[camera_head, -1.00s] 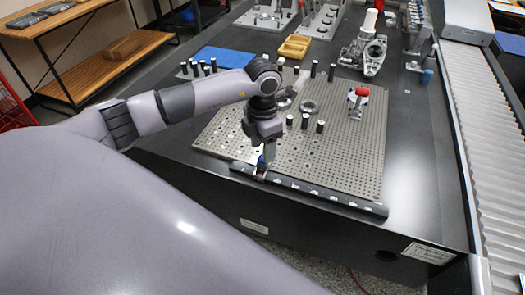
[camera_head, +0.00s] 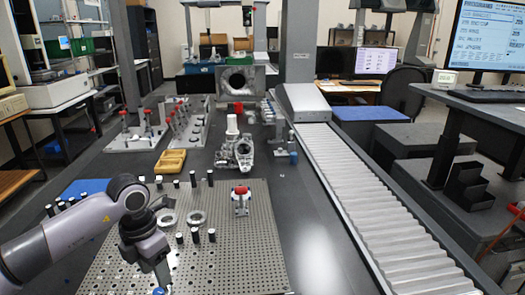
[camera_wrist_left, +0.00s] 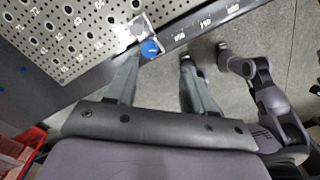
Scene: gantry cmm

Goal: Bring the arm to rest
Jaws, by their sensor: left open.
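My left arm (camera_head: 85,235) comes in from the left in the head view and bends down at the front of the perforated plate (camera_head: 230,255). My left gripper (camera_wrist_left: 160,58) is open and empty in the wrist view, its two fingers apart. A blue knob (camera_wrist_left: 149,47) on a small metal block (camera_wrist_left: 137,31) shows at the fingertips, nearer the left-hand finger, at the marked rail along the plate's edge. I cannot tell whether that finger touches the block. In the head view the fingertips are cut off at the bottom. My right gripper cannot be made out.
Black posts (camera_head: 195,235), metal rings (camera_head: 196,218) and a red-topped clamp (camera_head: 241,200) stand on the plate. Behind are a yellow tray (camera_head: 170,161) and a metal casting (camera_head: 236,153). A roller conveyor (camera_head: 350,185) runs along the right. The dark table between plate and conveyor is clear.

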